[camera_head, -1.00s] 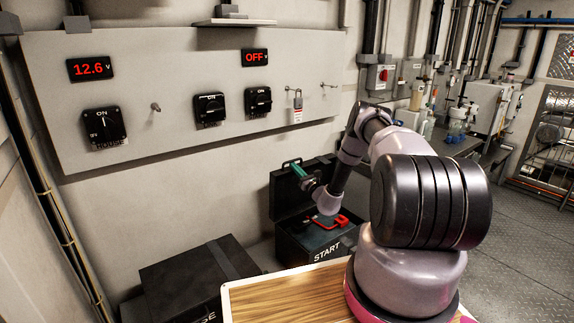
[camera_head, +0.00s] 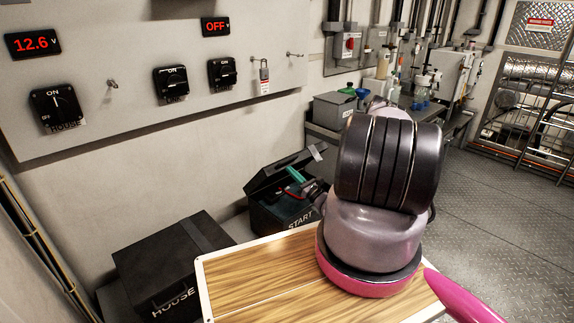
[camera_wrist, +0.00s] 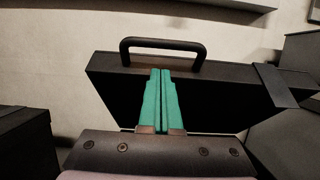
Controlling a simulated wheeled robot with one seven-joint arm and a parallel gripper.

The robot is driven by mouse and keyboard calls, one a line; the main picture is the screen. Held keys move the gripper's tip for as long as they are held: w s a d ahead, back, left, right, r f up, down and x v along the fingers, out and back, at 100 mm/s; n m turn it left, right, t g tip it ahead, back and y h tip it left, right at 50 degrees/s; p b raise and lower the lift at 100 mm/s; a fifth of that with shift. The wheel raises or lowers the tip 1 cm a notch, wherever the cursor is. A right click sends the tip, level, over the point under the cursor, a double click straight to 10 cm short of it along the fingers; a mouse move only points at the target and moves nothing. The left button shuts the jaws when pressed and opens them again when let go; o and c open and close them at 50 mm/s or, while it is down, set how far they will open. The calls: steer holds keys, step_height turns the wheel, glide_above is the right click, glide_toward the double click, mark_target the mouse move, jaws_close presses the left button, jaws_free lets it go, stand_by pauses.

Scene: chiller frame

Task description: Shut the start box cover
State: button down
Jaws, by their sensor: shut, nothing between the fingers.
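The START box (camera_head: 285,217) is a black case on the floor by the wall. Its cover (camera_head: 276,171) is up at a slant, so the box is open. Something red shows at the box opening, partly hidden by my arm. My gripper (camera_head: 296,174) has green fingers and is at the inner side of the cover. In the wrist view, the fingers (camera_wrist: 162,72) are shut together and empty, with tips just below the cover's handle edge. The cover (camera_wrist: 115,95) shows its dark inside there, with a black handle (camera_wrist: 163,43) on its edge. Whether the fingers touch it is unclear.
A closed black HOUSE box (camera_head: 165,262) stands to the left. A wood-topped surface (camera_head: 255,275) lies in front. The wall panel (camera_head: 130,110) carries switches, displays and a padlock (camera_head: 264,72). A bench with bottles is behind; floor at right is clear.

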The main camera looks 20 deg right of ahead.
steer(key=s+d+f, duration=0.1)
steer(key=s+f, duration=0.2)
steer(key=f, duration=0.2)
steer(key=s+d+f+t, duration=0.1)
steer(key=s+f, duration=0.1)
steer(key=f, duration=0.4)
steer(key=shift+s, duration=0.4)
steer(key=shift+t+y, duration=0.3)
steer(key=shift+s, duration=0.1)
steer(key=v, duration=0.7)
steer(key=shift+s+d+f, duration=0.1)
steer(key=shift+s+d, duration=0.05)
